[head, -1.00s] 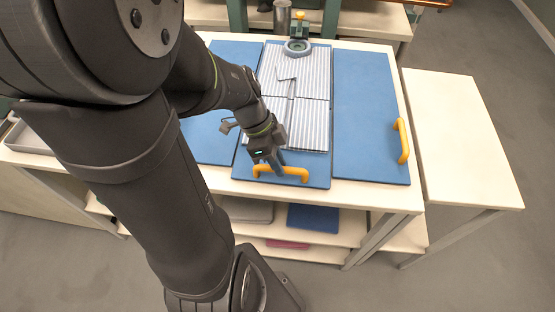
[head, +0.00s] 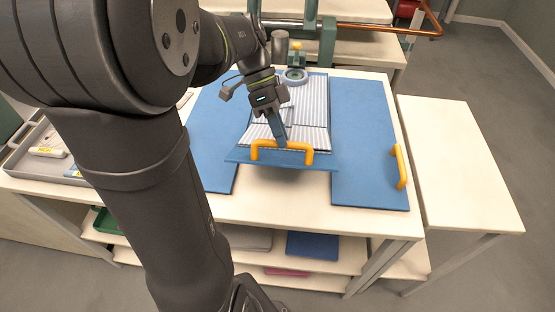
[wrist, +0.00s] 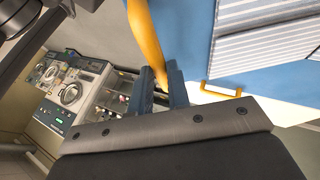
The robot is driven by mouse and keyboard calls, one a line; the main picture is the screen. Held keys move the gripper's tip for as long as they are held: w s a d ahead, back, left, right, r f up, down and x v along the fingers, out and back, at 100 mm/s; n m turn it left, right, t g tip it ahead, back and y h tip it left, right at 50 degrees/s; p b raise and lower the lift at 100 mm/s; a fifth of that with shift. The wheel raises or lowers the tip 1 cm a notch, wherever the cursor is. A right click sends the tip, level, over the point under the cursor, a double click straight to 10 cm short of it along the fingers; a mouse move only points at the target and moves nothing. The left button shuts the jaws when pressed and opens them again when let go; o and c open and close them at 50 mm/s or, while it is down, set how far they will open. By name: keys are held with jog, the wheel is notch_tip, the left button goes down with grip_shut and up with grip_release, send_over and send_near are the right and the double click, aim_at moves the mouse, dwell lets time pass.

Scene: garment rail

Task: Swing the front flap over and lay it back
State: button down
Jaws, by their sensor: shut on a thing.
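The front flap (head: 324,162) is the blue middle panel with a yellow handle (head: 308,154) on its near edge. Its near edge is lifted off the table and the panel tilts up toward me. A striped folded garment (head: 312,108) lies on it, tilting along with it. My gripper (head: 281,145) is shut on the handle bar. In the wrist view the handle (wrist: 145,40) runs down between my fingers (wrist: 155,88), beside the blue flap (wrist: 200,35).
Flat blue panels lie left (head: 213,125) and right (head: 362,140) of the flap; the right one has its own handle (head: 399,167). A round clamp (head: 295,75) stands at the garment's far end. A grey tray (head: 30,165) is at left. The side table (head: 455,165) is bare.

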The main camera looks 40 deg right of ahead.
jog(key=w+d+r, duration=0.3)
jog(key=w+d, duration=0.5)
jog(key=w+d+r, duration=0.3)
jog(key=w+d, duration=0.5)
jog(key=shift+w+r, duration=0.15)
jog(key=shift+r, duration=0.05)
jog(key=shift+d, duration=0.1)
jog(key=c, duration=1.4)
grip_release()
jog(key=shift+r, duration=0.1)
jog(key=shift+o, duration=0.2)
